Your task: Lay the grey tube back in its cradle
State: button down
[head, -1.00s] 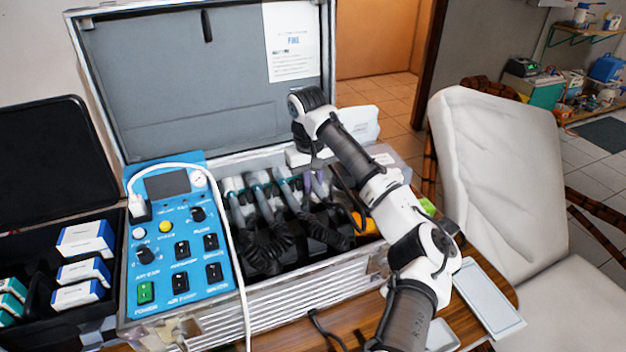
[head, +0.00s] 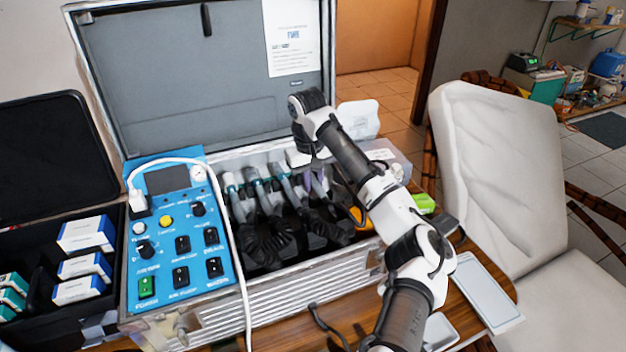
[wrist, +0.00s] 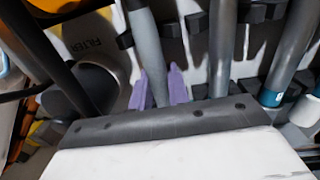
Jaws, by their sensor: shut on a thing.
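My gripper (wrist: 160,88), with purple fingertips, is shut on a grey tube (wrist: 147,45) in the wrist view. The fingers sit on either side of its lower visible part. Black cradle clips (wrist: 172,29) stand close beside the tube on the white holder; I cannot tell whether the tube is seated in them or just above. In the head view my gripper (head: 316,180) is low over the right end of the row of tubes in the open case. My own arm hides part of that end.
Other grey tubes (wrist: 222,45) stand close to the right in the wrist view, one with a teal band. A dark round filter part (wrist: 100,75) is close on the left. Black coiled hoses (head: 270,240) fill the case front. The raised case lid (head: 190,85) stands behind.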

dwell(0.3)
jog(key=c, duration=1.3)
grip_release()
jog(key=shift+o, duration=0.2)
jog(key=r+p, duration=0.2)
jog(key=p, duration=0.1)
jog(key=r+p, duration=0.6)
jog(key=shift+s+a, duration=0.1)
jog(key=shift+a, duration=0.2)
